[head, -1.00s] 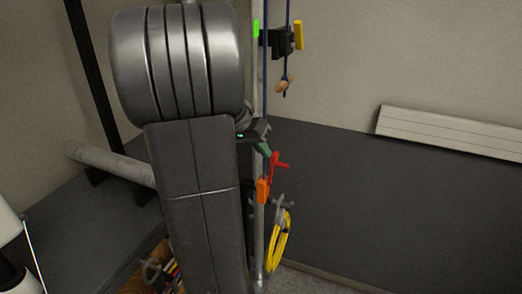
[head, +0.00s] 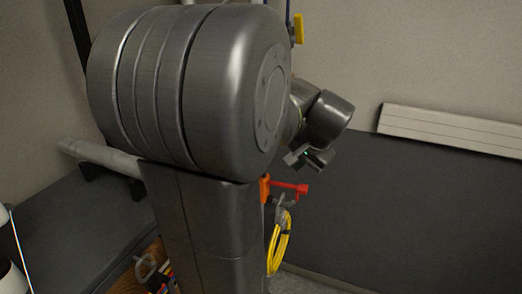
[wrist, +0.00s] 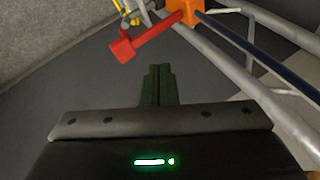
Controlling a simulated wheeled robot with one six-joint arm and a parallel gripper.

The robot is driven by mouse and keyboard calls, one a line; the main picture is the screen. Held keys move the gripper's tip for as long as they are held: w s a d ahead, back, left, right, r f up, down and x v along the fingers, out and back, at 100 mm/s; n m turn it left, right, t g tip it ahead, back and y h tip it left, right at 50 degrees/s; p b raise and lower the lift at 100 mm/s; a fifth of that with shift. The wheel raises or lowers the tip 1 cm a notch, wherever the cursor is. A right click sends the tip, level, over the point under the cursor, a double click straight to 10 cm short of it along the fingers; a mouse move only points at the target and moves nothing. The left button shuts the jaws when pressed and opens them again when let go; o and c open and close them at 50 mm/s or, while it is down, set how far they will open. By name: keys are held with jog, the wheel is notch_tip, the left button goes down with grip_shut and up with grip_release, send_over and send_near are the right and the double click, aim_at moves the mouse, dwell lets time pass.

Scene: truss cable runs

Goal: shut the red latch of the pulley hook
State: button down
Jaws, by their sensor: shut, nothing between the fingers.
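The red latch (head: 290,187) sticks out to the right from the orange pulley hook body (head: 264,189), about level, in the head view. In the wrist view the red latch (wrist: 148,39) reaches left and down from the orange body (wrist: 184,9), its block-shaped end standing free. My gripper (wrist: 160,70) is shut and empty, its green fingers together just below the latch in that picture, with a gap showing between. In the head view my gripper (head: 311,158) is above and to the right of the latch; its fingertips are hard to make out there.
A yellow cable coil (head: 278,243) hangs below the latch on a grey holder. A blue rope (wrist: 250,54) and grey truss tubes (wrist: 285,28) run beside the hook. My own arm covers much of the truss in the head view. Room right of the latch looks clear.

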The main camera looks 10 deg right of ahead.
aim_at(304, 189)
jog(key=f+y+b, duration=0.1)
jog(key=s+d+f+t+b, duration=0.1)
jog(key=d+f+t+y+b, duration=0.1)
jog(key=f+b, duration=0.1)
jog(key=shift+s+d+m+y, duration=0.2)
jog(key=shift+s+m+y, duration=0.1)
jog(key=shift+m, duration=0.1)
jog(key=shift+s+d+f+t+y+b, duration=0.2)
jog(key=shift+f+t+y+b, duration=0.15)
jog(key=shift+f+b, duration=0.4)
jog(key=shift+s+d+f+t+y+b, duration=0.1)
jog(key=shift+d+f+t+y+b, duration=0.15)
jog(key=shift+f+y+b, duration=0.35)
jog(key=shift+f, duration=0.2)
jog(key=shift+w+a+f+b, duration=0.1)
jog(key=shift+a+b, duration=0.25)
jog(key=shift+b, duration=0.05)
